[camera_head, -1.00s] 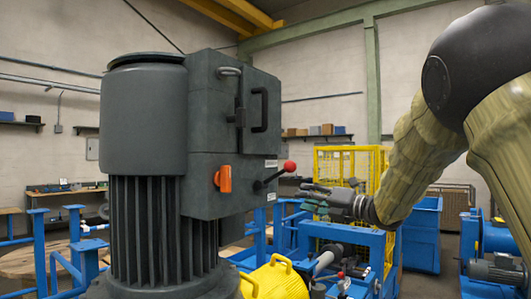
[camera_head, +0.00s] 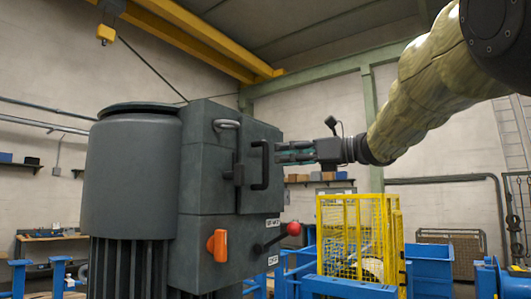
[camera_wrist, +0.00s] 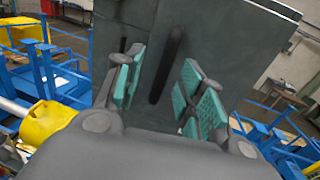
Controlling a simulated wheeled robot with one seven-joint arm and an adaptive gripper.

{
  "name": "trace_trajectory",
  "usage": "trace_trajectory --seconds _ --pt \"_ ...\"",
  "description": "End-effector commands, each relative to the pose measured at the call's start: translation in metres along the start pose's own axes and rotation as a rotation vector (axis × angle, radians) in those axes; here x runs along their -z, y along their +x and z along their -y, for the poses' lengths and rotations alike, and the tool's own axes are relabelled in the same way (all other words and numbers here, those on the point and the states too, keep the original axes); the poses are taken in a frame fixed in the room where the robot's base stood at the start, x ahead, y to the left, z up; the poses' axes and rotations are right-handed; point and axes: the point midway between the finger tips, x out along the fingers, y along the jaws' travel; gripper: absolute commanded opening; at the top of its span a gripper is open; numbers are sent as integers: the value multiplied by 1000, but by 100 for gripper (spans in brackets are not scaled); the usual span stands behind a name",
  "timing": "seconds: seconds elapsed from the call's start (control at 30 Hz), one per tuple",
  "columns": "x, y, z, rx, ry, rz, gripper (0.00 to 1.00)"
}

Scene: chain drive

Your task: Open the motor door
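The motor is a big dark grey cylinder with a ribbed lower body and a box on its right side. The motor door (camera_head: 260,192) is the box's front panel and looks shut. It carries a black vertical handle (camera_head: 265,165), which also shows in the wrist view (camera_wrist: 167,65). My gripper (camera_head: 280,153) is level with the upper handle, close in front of the door. In the wrist view its teal-padded fingers (camera_wrist: 160,92) are spread apart, with the handle between them in the picture. I cannot tell whether they touch it.
An orange switch (camera_head: 218,245) and a red-knobbed lever (camera_head: 293,228) stick out low on the box. A yellow cage (camera_head: 355,235) and blue frames stand behind to the right. A yellow part (camera_wrist: 45,122) lies at the lower left in the wrist view.

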Motion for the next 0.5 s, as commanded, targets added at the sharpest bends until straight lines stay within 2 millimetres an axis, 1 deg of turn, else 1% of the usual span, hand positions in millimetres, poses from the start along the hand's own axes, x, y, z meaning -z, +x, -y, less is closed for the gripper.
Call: trace_trajectory --seconds 0.03,0.2,0.3,0.5 --pt "-1 10 1 -2 4 -3 39" --pt "0 38 1 -3 5 -2 39" --pt "0 49 0 -3 4 -2 39" --pt "2 63 0 -4 4 0 39"
